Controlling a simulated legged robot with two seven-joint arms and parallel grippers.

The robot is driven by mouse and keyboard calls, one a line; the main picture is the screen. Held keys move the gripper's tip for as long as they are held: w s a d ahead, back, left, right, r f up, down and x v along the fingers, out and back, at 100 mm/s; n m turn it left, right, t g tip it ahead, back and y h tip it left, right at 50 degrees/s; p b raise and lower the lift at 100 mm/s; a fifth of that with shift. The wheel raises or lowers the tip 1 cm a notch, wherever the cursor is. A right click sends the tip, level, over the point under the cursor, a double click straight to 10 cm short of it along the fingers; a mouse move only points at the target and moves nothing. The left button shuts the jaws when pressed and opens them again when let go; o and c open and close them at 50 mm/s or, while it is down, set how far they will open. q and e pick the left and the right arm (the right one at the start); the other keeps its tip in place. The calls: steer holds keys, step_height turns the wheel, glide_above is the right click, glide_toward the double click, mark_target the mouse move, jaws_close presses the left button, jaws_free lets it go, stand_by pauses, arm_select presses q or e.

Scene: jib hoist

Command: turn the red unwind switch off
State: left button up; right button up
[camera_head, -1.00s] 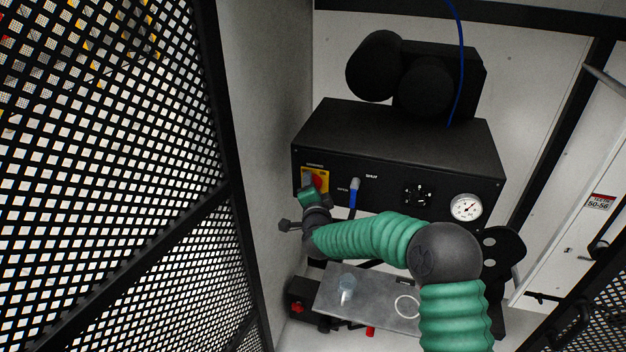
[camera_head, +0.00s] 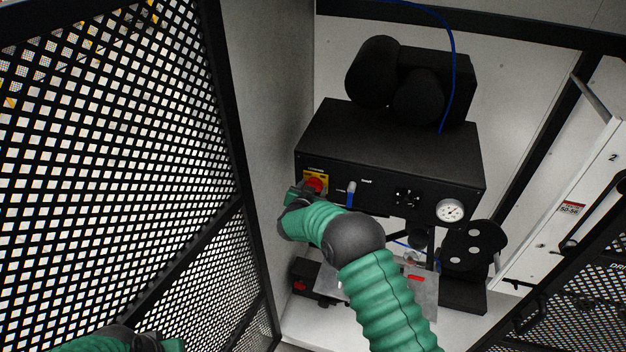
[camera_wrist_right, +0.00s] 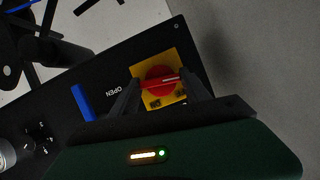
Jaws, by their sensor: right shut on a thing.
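The red unwind switch (camera_head: 314,185) sits on a yellow plate (camera_head: 316,175) at the left end of the black control box's front. In the right wrist view the red knob (camera_wrist_right: 160,79) shows with its handle lying across the picture. My right gripper (camera_wrist_right: 161,82) has a finger at each end of that handle and is shut on it. In the head view the right gripper (camera_head: 303,190) is at the switch and partly covers it. Part of my left arm shows at the bottom left of the head view; its fingers cannot be made out.
The black control box (camera_head: 390,140) also carries a blue lever (camera_head: 350,193), a black knob (camera_head: 407,197) and a gauge (camera_head: 450,210). A perforated black panel (camera_head: 110,150) stands at the left. A metal plate (camera_head: 425,295) lies below the box.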

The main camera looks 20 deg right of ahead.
steer(key=shift+s+a+f+n+g+h+p, duration=0.1)
steer(key=shift+a+f+n+g+h+p, duration=0.15)
steer(key=shift+n+p, duration=0.55)
steer(key=shift+f, duration=0.1)
steer(key=o, duration=1.1)
steer(key=shift+o, duration=1.4)
steer(key=shift+d, duration=0.1)
steer(key=shift+r, duration=0.2)
steer(key=b+v, duration=0.3)
steer(key=v, duration=1.3)
steer(key=shift+a+b, duration=0.35)
steer(key=shift+a, duration=0.15)
